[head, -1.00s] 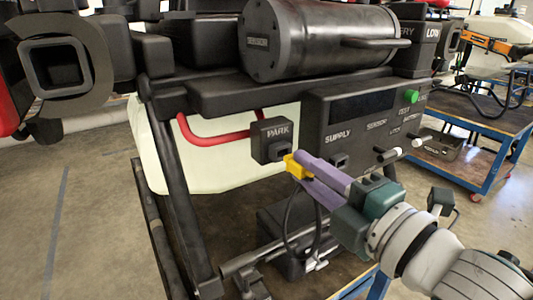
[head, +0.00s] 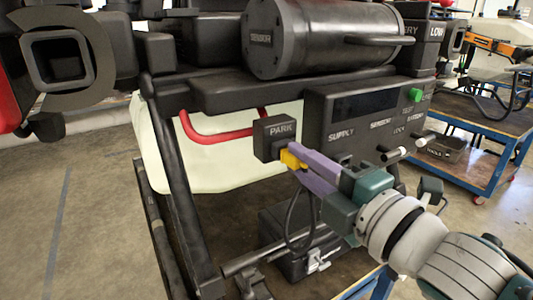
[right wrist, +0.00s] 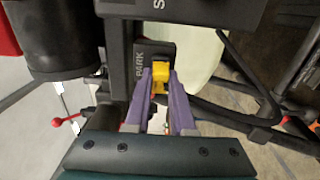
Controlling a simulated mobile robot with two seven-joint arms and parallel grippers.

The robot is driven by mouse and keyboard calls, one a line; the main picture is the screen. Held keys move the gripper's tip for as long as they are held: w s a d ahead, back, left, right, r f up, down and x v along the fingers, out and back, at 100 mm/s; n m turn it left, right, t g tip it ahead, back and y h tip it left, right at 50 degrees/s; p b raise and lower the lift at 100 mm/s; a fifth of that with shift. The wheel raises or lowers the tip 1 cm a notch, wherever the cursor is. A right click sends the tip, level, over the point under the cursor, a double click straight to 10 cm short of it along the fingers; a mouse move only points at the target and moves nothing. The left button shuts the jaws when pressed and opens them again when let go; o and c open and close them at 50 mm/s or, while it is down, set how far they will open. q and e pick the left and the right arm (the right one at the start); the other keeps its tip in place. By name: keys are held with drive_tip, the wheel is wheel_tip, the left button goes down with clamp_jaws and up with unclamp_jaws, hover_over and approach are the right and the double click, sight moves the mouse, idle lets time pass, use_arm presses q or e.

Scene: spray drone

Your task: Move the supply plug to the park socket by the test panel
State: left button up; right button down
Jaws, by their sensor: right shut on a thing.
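The yellow supply plug (head: 291,159) is between the purple fingertips of my right gripper (head: 303,162), which is shut on it. The plug is up against the lower front of the black park socket block (head: 274,138), marked PARK; how deep it sits I cannot tell. A black cable hangs from it. In the right wrist view the plug (right wrist: 160,76) lies between the fingers (right wrist: 161,98), facing the PARK block (right wrist: 140,60). The test panel (head: 365,115), with SUPPLY lettering, is right of the block. My left gripper does not show.
A black cylinder marked SENSOR (head: 325,38) lies above the panel. A red hose (head: 215,135) runs in front of the pale tank (head: 180,160) behind the block. Dark frame tubes stand at left, and a blue cart (head: 485,150) stands at right.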

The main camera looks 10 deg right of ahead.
drive_tip(key=shift+w+a, duration=0.1)
drive_tip(key=shift+w, duration=0.1)
drive_tip(key=c, duration=0.7)
unclamp_jaws()
drive_tip(key=v, duration=0.9)
drive_tip(key=shift+s+b, duration=0.3)
drive_tip(key=shift+s, duration=0.05)
drive_tip(key=shift+d, duration=0.2)
